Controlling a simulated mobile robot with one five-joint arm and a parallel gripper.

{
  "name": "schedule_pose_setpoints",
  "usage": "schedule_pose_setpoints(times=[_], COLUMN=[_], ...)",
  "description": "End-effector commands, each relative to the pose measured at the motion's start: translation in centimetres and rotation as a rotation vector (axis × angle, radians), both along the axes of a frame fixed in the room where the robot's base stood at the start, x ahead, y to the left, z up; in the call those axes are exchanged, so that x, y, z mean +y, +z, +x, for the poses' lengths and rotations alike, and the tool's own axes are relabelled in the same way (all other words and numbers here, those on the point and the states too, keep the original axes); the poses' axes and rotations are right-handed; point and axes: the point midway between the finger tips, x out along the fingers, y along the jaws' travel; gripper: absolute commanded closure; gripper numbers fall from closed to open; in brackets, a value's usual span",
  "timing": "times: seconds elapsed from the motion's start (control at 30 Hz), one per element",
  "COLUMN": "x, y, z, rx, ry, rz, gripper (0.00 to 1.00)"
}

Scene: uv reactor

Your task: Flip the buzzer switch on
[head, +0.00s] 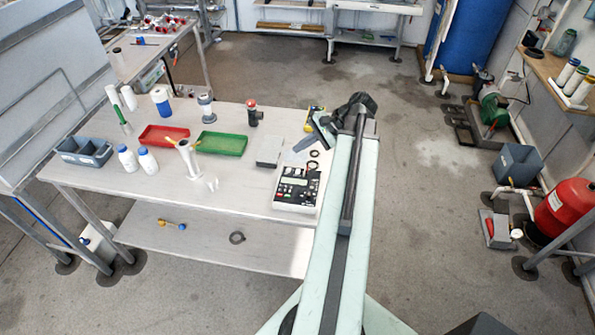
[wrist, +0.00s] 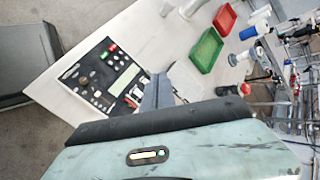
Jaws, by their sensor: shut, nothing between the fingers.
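The control box (head: 297,188) is a white and black panel with a pale screen and small switches and buttons. It lies on the table near its right front corner. It also shows in the wrist view (wrist: 103,77), with green and red buttons at one end. I cannot tell which small control is the buzzer switch. My gripper (head: 303,147) is shut and empty, beyond the box in the head view and apart from it. In the wrist view its grey fingers (wrist: 157,84) overlap the box's edge and hide a little of it.
A grey block (head: 269,151) and black rings lie beside the box. A green tray (head: 222,144), a red tray (head: 163,136), a red-topped fitting (head: 253,114) and white bottles (head: 147,160) stand farther left.

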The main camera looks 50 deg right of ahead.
Motion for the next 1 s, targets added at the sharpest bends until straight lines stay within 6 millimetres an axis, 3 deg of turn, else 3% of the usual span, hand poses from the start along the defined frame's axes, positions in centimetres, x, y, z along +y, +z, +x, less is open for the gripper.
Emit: schedule_pose_setpoints(times=[0.6, 1.0], x=[-0.9, -1.1], y=[-8.0, -8.6], z=[0.5, 0.6], rx=[0.001, 0.001], ry=[0.001, 0.0], rz=[-0.002, -0.001], gripper=[1.0, 1.0])
